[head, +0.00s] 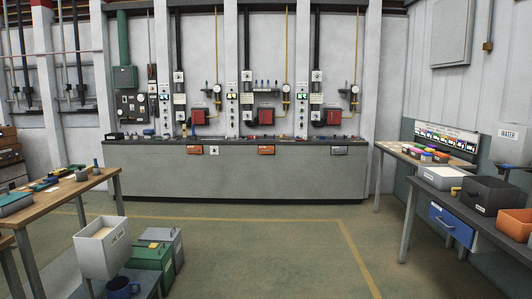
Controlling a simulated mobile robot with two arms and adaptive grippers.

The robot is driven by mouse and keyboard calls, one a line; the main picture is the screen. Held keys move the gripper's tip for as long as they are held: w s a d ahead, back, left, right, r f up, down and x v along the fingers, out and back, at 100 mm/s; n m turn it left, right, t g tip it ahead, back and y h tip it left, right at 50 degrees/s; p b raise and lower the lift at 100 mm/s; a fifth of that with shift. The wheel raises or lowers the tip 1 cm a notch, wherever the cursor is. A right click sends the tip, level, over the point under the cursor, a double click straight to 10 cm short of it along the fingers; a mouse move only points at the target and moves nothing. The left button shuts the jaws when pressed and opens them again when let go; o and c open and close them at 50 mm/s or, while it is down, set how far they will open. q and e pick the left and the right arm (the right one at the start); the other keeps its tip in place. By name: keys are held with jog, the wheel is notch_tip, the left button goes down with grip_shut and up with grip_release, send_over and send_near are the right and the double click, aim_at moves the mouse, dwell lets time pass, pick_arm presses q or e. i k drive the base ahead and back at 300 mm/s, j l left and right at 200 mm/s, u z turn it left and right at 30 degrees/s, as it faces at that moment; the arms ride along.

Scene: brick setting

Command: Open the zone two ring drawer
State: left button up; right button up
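No drawer can be told by sight as the zone two ring drawer; the labels are too small to read. A blue drawer front (451,225) with a handle hangs under the dark bench (484,218) at the right, and it looks shut. On the front of the long grey counter (270,177) at the back are two small orange fronts, one at left (195,150) and one in the middle (266,150), and a grey one (339,150) at right. I cannot tell whether these are drawers or plates. Neither of my grippers is in view.
A wooden table (68,191) stands at left, with a white bin (102,247) and green crate (150,262) nearby. A black box (489,196) and orange bin (516,223) sit on the right bench. Another table (420,158) stands behind it. The middle floor (260,240) is clear.

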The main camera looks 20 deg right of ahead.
aim_at(262, 149)
jog(key=i+l+z, duration=0.45)
jog(key=i, duration=0.25)
jog(key=i+l+z, duration=0.25)
jog(key=i, duration=0.7)
jog(key=i+z, duration=0.3)
jog(key=i, duration=2.65)
jog(key=i+u, duration=0.1)
jog(key=i, duration=1.85)
